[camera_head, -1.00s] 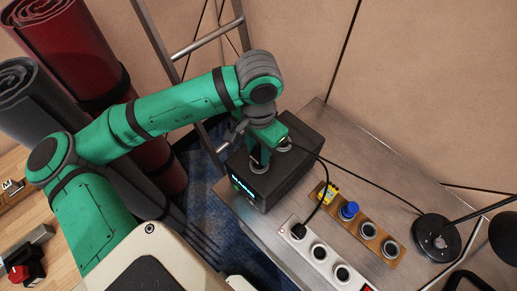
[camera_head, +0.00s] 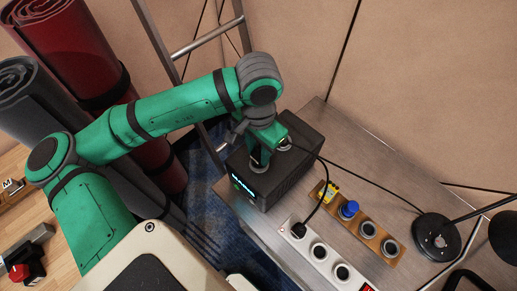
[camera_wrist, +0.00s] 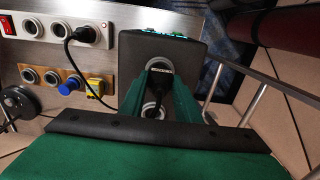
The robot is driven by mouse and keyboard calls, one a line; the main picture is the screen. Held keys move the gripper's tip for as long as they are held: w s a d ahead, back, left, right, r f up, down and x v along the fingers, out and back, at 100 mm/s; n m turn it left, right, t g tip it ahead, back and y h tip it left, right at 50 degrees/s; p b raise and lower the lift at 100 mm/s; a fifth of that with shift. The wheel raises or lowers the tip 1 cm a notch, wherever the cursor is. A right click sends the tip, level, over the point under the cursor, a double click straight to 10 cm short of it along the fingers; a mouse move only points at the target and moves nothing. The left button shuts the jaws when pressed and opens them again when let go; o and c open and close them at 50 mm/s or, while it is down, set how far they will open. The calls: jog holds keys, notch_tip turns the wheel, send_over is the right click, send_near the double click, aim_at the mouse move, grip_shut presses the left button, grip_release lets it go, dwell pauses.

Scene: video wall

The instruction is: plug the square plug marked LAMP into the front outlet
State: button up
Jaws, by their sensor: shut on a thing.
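A dark box (camera_head: 292,183) with a lit cyan display on its front stands on the metal table. It has a front and a rear round outlet on top. My gripper (camera_wrist: 160,85) is over the box, shut on a black plug (camera_wrist: 160,72) with a pale label; its lettering is too small to read. The plug is at the front outlet (camera_wrist: 150,62), whose light rim shows in part. I cannot tell whether it is seated. The rear outlet (camera_wrist: 152,111) lies behind it, partly covered by the plug and fingers. A lamp (camera_head: 436,238) stands at the right, its cord running toward the box.
A white power strip (camera_head: 320,254) holds a black plug with a cord looping toward the box. A wooden strip (camera_head: 383,233) carries a yellow plug (camera_head: 329,191), a blue plug (camera_head: 348,210) and bare sockets. A metal ladder (camera_head: 203,42) and rolled mats (camera_head: 75,45) stand at the left.

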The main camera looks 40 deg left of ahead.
jog(key=shift+f, duration=0.7)
dwell(0.3)
jog(key=o, duration=1.7)
jog(key=shift+c, duration=0.2)
jog(key=shift+r, duration=0.1)
jog(key=shift+r, duration=2.9)
